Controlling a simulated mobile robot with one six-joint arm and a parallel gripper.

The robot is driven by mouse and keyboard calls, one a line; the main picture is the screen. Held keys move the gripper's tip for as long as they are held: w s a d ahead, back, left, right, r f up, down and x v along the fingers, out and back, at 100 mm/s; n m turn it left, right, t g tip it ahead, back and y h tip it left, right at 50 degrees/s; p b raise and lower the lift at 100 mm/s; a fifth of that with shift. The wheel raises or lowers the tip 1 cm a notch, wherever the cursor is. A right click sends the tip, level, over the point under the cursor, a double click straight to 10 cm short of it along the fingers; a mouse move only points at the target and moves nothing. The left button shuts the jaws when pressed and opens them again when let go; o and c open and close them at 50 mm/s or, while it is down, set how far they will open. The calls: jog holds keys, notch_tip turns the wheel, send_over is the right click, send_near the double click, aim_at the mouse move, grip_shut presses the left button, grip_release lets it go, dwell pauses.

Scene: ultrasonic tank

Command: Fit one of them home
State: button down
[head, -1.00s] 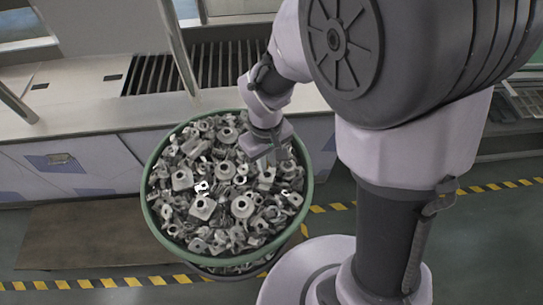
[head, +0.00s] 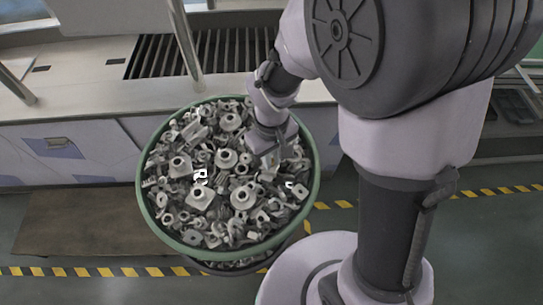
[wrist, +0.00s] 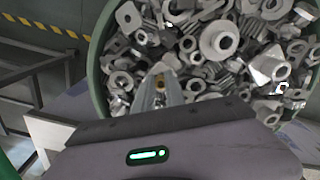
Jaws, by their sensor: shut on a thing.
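A round green-rimmed bin (head: 146,208) is heaped with grey metal parts (head: 227,158) of many shapes, such as flanged bushings, nuts and brackets. My gripper (head: 272,165) points down into the right side of the heap. In the wrist view the gripper (wrist: 160,85) reaches in among the parts, with a small brass-coloured piece showing at its fingertips. It is shut on a metal part, but the fingers and neighbouring parts hide most of that part. The wrist view also shows the bin's green rim (wrist: 93,75).
A grey counter (head: 75,105) with a dark slatted grate (head: 160,57) stands behind the bin. A metal post (head: 186,45) rises at the counter's front, close to the rim. A brown board (head: 75,230) lies on the floor at left, with yellow-black tape (head: 90,271) in front.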

jog(key=shift+f+b, duration=0.4)
dwell(0.3)
jog(key=c, duration=1.3)
grip_release()
notch_tip(320, 180, up, 18)
jog(key=p, duration=0.6)
jog(key=shift+f, duration=0.25)
jog(key=s+d+m+t+y+b, duration=0.1)
jog(key=s+d+m+t+b, duration=0.2)
jog(key=s+m+b, duration=0.2)
jog(key=s+d+f+m+t+y+b, duration=0.1)
jog(key=s+d+m+t+b, duration=0.1)
jog(key=s+m+b, duration=0.3)
jog(key=shift+s+d+t, duration=0.4)
jog(key=shift+s+d, duration=0.1)
jog(key=shift+d, duration=0.3)
